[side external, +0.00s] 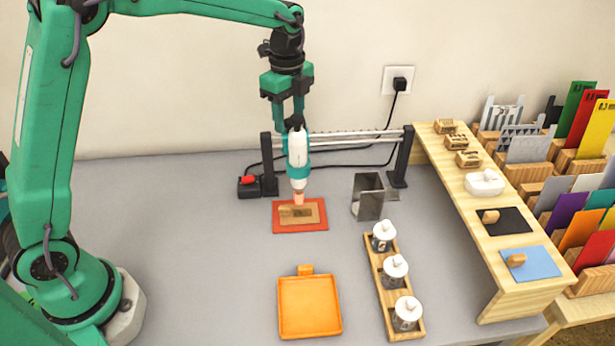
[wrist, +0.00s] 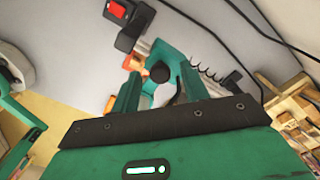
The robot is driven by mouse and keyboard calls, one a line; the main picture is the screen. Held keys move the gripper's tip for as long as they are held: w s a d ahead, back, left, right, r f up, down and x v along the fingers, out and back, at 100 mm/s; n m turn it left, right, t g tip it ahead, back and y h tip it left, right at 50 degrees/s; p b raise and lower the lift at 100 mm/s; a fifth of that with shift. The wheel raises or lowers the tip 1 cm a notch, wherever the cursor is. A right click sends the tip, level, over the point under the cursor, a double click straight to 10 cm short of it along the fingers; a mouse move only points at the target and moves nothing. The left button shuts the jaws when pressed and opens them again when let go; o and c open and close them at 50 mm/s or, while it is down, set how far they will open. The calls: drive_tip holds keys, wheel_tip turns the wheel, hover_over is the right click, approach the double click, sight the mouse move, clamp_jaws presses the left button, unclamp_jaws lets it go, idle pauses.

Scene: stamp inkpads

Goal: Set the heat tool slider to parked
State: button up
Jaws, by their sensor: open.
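The heat tool (side external: 298,150) is white and teal with an orange-pink tip. It hangs upright near the left end of a metal slider rail (side external: 360,134) that runs between two dark posts. Its tip points down over a wooden block (side external: 300,214) on a red-orange mat (side external: 281,224). My gripper (side external: 288,117) points down at the top of the tool with its fingers open. In the wrist view, the tool's teal body and dark top (wrist: 164,74) show between the fingers of my gripper (wrist: 158,84). I cannot tell whether either finger touches it.
A black box with a red switch (side external: 248,181) sits by the left post, with a black cable behind the rail. A metal holder (side external: 368,197) stands to the right. An orange tray (side external: 310,307) and a wooden rack of jars (side external: 378,280) are in front. A wooden shelf (side external: 500,240) stands right.

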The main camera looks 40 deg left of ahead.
drive_tip(key=shift+c, duration=0.3)
clamp_jaws()
drive_tip(key=shift+w+d+r, duration=0.1)
drive_tip(key=shift+w+d, duration=5.3)
drive_tip(key=shift+d, duration=0.1)
drive_tip(key=shift+w+d, duration=0.1)
drive_tip(key=shift+c, duration=0.9)
unclamp_jaws()
drive_tip(key=shift+o, duration=1.2)
